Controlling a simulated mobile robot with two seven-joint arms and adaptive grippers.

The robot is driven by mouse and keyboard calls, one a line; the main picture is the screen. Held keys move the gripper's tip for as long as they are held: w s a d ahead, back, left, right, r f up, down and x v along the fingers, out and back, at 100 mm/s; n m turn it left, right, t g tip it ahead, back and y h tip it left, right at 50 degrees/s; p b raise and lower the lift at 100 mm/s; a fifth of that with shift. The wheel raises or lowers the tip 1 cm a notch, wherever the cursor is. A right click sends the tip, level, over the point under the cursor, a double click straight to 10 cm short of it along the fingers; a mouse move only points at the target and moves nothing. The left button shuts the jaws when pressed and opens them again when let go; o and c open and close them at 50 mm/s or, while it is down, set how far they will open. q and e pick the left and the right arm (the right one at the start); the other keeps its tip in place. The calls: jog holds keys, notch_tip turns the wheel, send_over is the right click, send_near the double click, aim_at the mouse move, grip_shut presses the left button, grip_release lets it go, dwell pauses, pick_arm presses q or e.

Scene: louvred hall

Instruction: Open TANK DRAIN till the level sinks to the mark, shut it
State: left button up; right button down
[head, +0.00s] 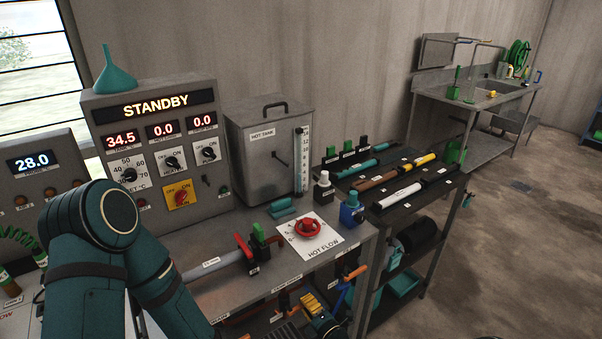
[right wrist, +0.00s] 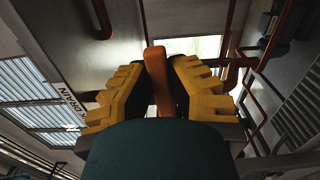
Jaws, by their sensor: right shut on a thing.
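The hot tank (head: 270,135) stands at the back of the bench. Its upright sight gauge (head: 302,160) has a numbered scale; the liquid level and any mark are too small to read. My right gripper (head: 318,318) is low at the bench's front edge, below the tabletop. In the right wrist view its yellow fingers (right wrist: 160,85) are shut on an orange lever handle (right wrist: 156,62), which stands up between them. A label ending in DRAIN (right wrist: 70,103) shows beside it. The drain's outlet is hidden. My left gripper is out of view.
The control panel (head: 152,150) reads STANDBY and 34.5. A red HOT FLOW knob (head: 307,228) sits on a white plate. Other orange pipes and handles (head: 357,271) line the bench front near my right gripper. A tool shelf (head: 412,207) stands right; the floor beyond is open.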

jog(key=c, duration=1.2)
grip_release()
jog(key=shift+s+a+f, duration=0.1)
jog(key=shift+a+f, duration=0.05)
jog(key=shift+f, duration=0.1)
jog(key=shift+o, duration=1.1)
jog(key=shift+r+p, duration=0.15)
jog(key=shift+p, duration=0.15)
pick_arm(q)
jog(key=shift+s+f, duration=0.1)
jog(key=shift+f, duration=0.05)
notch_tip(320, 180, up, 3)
jog(key=p, duration=0.2)
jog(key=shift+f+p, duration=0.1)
jog(key=shift+p, duration=0.3)
pick_arm(e)
jog(key=v, duration=0.7)
jog(key=v, duration=1.2)
